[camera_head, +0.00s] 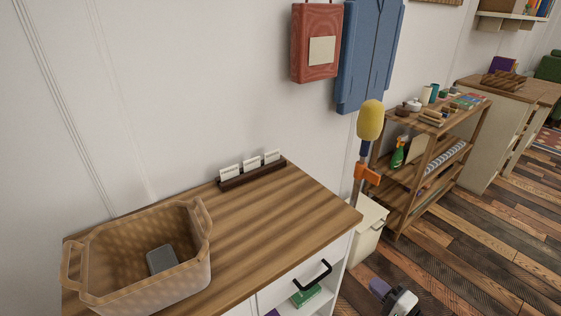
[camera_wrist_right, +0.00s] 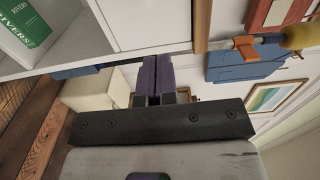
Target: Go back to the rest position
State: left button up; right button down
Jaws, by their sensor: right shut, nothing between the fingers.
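My right gripper (camera_head: 380,288) is low at the bottom edge of the head view, to the right of the cabinet and above the floor. Its purple fingers are together and hold nothing. In the right wrist view the same gripper (camera_wrist_right: 153,62) shows from behind, its fingers side by side, with the white cabinet just beyond and above them in the picture. My left gripper is in neither view.
The wood-topped cabinet (camera_head: 255,222) carries a tan basket (camera_head: 187,282) with a grey object inside and a card holder (camera_head: 252,175). A black handle (camera_head: 312,276) sticks out in front. A cream bin (camera_head: 368,232) and wooden shelf (camera_head: 408,205) stand right. Plank floor (camera_head: 470,245) is open.

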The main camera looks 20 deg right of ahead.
jog(key=s+a+f+n+g+h, duration=0.1)
jog(key=s+a+f+n+g, duration=0.15)
jog(key=n+g, duration=0.35)
jog(key=s+a+f+n+g+h, duration=0.1)
jog(key=s+a+f+n+g, duration=0.2)
jog(key=n, duration=0.5)
jog(key=s+a+r+n+g+h+p, duration=0.15)
jog(key=s+a+r+p, duration=0.35)
jog(key=s+r+p, duration=0.5)
jog(key=s+a+r+n+g+h+p, duration=0.1)
jog(key=s+a+r+g+h+p, duration=0.3)
jog(key=s+r+p, duration=0.6)
notch_tip(320, 180, up, 35)
jog(key=s+a+t+y+p, duration=0.1)
jog(key=s+y+p, duration=0.1)
jog(key=p, duration=3.6)
jog(key=shift+f, duration=0.1)
